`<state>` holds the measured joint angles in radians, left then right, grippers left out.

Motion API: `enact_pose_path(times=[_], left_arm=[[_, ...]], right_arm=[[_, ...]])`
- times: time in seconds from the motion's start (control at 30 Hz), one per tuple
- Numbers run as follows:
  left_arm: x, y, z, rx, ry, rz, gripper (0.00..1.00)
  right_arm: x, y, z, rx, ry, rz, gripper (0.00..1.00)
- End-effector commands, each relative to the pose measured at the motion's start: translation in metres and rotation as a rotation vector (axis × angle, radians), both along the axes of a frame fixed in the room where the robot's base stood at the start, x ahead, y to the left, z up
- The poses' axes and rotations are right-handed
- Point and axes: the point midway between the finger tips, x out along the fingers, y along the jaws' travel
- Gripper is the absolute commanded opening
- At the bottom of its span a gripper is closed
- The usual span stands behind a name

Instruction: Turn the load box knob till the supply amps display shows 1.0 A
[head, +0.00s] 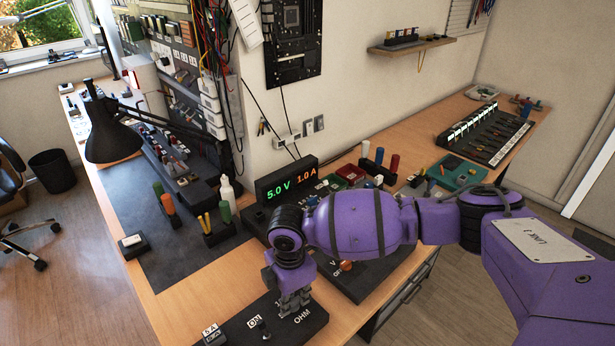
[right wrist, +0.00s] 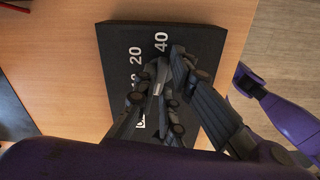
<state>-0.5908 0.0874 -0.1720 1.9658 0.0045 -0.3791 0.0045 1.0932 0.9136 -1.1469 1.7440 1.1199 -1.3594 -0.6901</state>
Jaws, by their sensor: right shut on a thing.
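The supply display (head: 291,184) reads 5.0 V in green and 1.0 A in orange. The load box (head: 312,323) is a black box at the front edge of the bench, with ON and OHM labels and a small toggle switch (head: 263,325). My right gripper (head: 294,304) points down onto the box and is shut on its knob. In the right wrist view the load box (right wrist: 115,45) shows the white marks 20 and 40. There the fingers of my right gripper (right wrist: 160,92) close around the knob and hide most of it. My left gripper is not in view.
A black desk lamp (head: 108,139) stands over the dark mat at left. A white bottle (head: 227,191) and a holder with coloured pens (head: 216,230) stand left of the supply. A box with an orange knob (head: 346,266) lies partly behind my right arm.

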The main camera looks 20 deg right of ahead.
Motion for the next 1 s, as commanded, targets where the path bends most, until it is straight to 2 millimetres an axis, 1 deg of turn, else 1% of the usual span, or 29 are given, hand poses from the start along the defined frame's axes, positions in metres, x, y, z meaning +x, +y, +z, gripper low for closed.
enact_pose_path(times=[0.47,0.63,0.67,0.8,1.0], left_arm=[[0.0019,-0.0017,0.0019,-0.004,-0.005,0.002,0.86],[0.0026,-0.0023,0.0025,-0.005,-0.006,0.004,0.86],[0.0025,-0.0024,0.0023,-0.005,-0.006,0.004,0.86],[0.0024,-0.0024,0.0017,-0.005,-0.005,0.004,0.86],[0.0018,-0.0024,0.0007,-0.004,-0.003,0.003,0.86]], right_arm=[[0.0,0.0,0.0001,0.0,0.0,0.001,0.0],[0.0001,-0.0001,0.0004,0.0,0.0,0.122,0.0],[0.0,-0.0001,0.0002,0.0,0.0,0.125,0.12],[0.0,-0.0001,0.0,0.0,0.0,0.121,0.3],[0.0,0.0,0.0,0.0,0.0,0.12,0.31]])
